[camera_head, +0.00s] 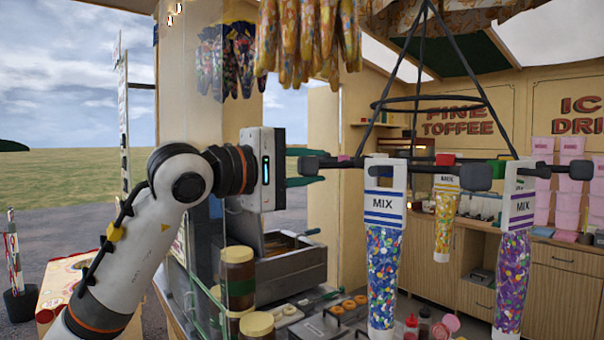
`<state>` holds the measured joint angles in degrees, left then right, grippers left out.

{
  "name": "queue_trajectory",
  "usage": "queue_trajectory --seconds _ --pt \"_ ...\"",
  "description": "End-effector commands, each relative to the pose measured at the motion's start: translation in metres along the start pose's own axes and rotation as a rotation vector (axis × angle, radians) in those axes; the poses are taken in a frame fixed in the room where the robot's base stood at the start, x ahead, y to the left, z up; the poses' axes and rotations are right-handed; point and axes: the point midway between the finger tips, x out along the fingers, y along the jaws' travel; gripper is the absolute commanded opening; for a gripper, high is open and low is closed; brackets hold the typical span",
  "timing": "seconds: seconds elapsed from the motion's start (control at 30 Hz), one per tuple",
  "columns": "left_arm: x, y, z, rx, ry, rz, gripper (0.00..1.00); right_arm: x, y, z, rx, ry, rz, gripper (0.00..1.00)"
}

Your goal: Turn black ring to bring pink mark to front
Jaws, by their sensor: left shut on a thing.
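The black ring (480,178) hangs level from dark straps and has stub arms with square knobs. A small pink mark (344,158) sits on its left arm, close to my gripper. A red mark (445,159) shows at the far side and a green mark (502,158) at the right. My left gripper (316,167) comes in from the left, its green fingers shut above and below the knob at the end of the left arm. My right gripper is out of view.
Several sweet bags hang from the ring: a blue-labelled MIX bag (382,275), a yellow-labelled bag (443,225) behind, and a purple MIX bag (512,280). Lidded jars (237,270) and a metal fryer (285,270) stand below my gripper. More bags (310,40) hang above.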

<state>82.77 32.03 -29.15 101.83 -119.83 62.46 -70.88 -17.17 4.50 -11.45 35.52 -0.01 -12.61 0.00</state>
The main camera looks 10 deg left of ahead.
Motion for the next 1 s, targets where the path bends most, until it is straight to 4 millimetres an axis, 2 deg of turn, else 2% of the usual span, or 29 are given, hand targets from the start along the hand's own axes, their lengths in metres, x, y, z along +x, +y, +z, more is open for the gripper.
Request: queue_trajectory --seconds 0.33,0.8,1.0 --pt "-0.004 0.002 -0.018 0.002 0.003 0.003 0.20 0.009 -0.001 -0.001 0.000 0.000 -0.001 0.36" --pt "-0.010 0.003 -0.064 0.003 0.003 0.002 0.20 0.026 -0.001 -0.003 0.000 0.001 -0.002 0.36" --pt "-0.011 0.001 -0.071 0.001 0.002 0.002 0.20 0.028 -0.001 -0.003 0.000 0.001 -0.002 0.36"
